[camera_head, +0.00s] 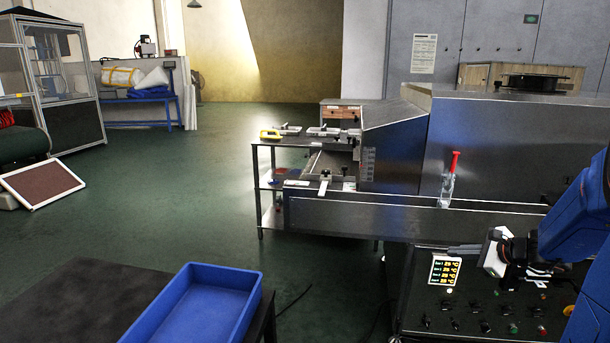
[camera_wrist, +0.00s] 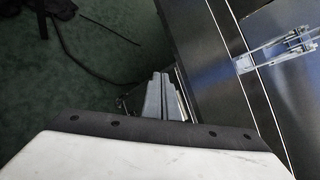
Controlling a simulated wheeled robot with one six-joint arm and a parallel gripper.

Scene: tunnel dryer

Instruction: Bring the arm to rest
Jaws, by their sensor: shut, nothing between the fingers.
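My gripper (camera_head: 452,249) is at the right in the head view, in front of the tunnel dryer's (camera_head: 515,130) long metal side channel (camera_head: 380,217) and above the control panel (camera_head: 490,310). Its fingers point left and are shut with nothing between them. My blue arm comes in from the right edge. In the wrist view the two grey fingers (camera_wrist: 160,95) lie side by side, closed, over the dark gap beside the dryer's metal edge.
A toggle clamp with a red handle (camera_head: 450,178) stands on the channel near my gripper. A blue bin (camera_head: 215,307) sits on a dark table (camera_head: 85,300) at the front left. A metal side table (camera_head: 270,143) holds small tools.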

